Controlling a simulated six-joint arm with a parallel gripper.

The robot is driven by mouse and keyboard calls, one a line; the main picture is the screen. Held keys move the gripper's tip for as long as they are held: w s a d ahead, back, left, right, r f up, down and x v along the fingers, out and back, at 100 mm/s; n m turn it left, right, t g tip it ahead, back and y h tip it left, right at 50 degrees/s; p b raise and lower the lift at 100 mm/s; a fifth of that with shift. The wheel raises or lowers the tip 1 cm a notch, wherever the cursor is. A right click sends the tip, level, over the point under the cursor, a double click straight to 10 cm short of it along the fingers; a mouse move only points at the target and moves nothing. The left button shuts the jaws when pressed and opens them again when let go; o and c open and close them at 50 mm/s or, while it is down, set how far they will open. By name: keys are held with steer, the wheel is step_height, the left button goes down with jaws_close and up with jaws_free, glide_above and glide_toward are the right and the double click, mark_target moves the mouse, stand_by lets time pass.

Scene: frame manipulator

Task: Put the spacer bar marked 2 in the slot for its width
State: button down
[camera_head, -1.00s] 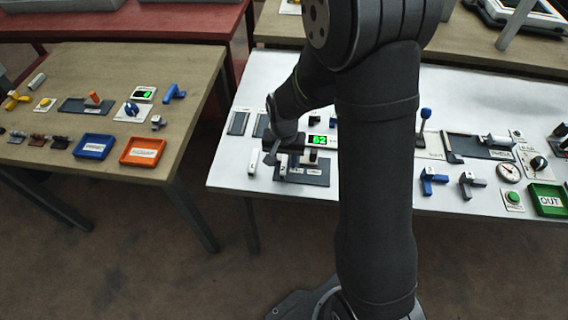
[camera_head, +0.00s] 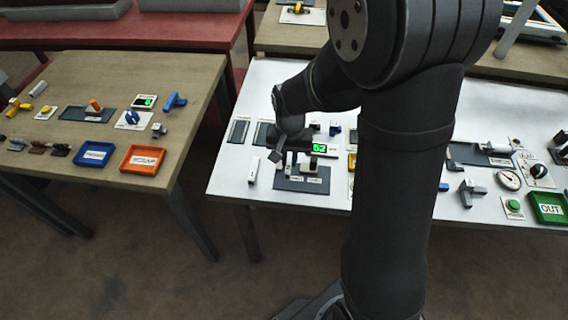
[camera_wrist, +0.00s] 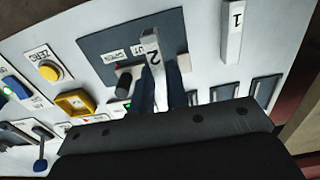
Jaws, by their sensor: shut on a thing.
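My gripper (camera_wrist: 160,88) is shut on the spacer bar marked 2 (camera_wrist: 152,52), a pale bar whose number shows in the wrist view. The bar is over the dark grey plate (camera_wrist: 112,46) with small labels; I cannot tell whether it touches it. In the head view my gripper (camera_head: 288,160) is above the same plate (camera_head: 288,184), and the held bar is mostly hidden. Several dark slots lie along the table; one shows in the wrist view (camera_wrist: 265,88) and one in the head view (camera_head: 239,131). My gripper partly hides the nearer slots in the wrist view.
A white bar marked 1 (camera_wrist: 232,32) lies beside the plate, at its left in the head view (camera_head: 253,171). A dark knobbed block (camera_wrist: 123,84) stands on the plate. A green display (camera_head: 319,149) is behind it. A yellow button (camera_wrist: 49,71) and yellow frame (camera_wrist: 75,103) are near.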

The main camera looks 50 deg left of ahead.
steer(key=w+d+r, duration=0.6)
steer(key=d, duration=0.2)
glide_above(239, 131)
step_height(239, 131, down, 7)
steer(key=shift+r, duration=0.1)
steer(key=shift+f, duration=2)
steer(key=shift+f, duration=0.2)
steer(key=c, duration=1.4)
jaws_free()
steer(key=shift+c, duration=0.2)
